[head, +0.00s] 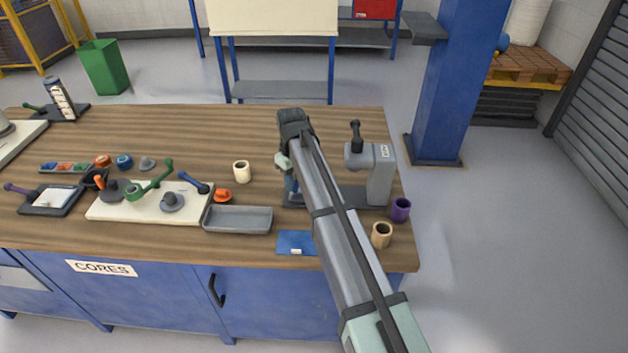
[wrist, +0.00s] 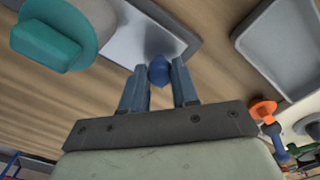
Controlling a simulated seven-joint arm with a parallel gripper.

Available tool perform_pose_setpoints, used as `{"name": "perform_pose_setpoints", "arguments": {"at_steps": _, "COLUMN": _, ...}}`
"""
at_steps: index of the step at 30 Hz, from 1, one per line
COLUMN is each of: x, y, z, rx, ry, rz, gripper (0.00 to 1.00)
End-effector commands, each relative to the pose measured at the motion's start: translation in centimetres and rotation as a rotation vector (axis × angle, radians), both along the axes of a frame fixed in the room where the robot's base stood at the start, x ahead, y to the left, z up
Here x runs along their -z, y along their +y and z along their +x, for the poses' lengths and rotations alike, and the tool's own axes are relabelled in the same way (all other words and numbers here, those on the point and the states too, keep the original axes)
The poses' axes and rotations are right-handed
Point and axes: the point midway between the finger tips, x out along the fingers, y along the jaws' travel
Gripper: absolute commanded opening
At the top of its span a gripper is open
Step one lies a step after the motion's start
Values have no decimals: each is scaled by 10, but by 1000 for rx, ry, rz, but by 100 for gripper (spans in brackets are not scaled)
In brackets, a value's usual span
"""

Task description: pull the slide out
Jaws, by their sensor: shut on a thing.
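A grey slide plate (wrist: 138,32) with a blue knob (wrist: 158,69) shows in the wrist view. My gripper (wrist: 159,80) has its two blue fingers on either side of the knob and is shut on it. In the head view my gripper (head: 291,186) is low at the left end of the grey bench device (head: 380,178). The slide and its knob are hidden there behind my gripper and arm. A teal part (wrist: 48,42) stands beside the slide in the wrist view.
A grey tray (head: 238,225) lies left of my gripper, and a blue card (head: 290,243) lies in front. A cream cup (head: 241,172) stands behind the tray. Purple (head: 400,210) and tan (head: 381,235) cups stand near the bench's right edge. Bare wood lies behind the cream cup.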

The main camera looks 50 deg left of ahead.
Motion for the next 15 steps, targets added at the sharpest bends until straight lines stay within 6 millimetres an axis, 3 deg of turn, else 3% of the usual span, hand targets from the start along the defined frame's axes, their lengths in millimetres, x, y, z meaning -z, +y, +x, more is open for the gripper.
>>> {"name": "perform_pose_setpoints", "arguments": {"at_steps": 4, "x": 0, "y": 14, "z": -13, "rx": -1, "ry": 0, "rz": 1, "gripper": 0}}
{"name": "perform_pose_setpoints", "arguments": {"at_steps": 14, "x": 0, "y": 17, "z": -17, "rx": -2, "ry": 4, "rz": 5, "gripper": 0}}
{"name": "perform_pose_setpoints", "arguments": {"at_steps": 15, "x": 0, "y": 17, "z": -17, "rx": -2, "ry": 4, "rz": 5, "gripper": 31}}
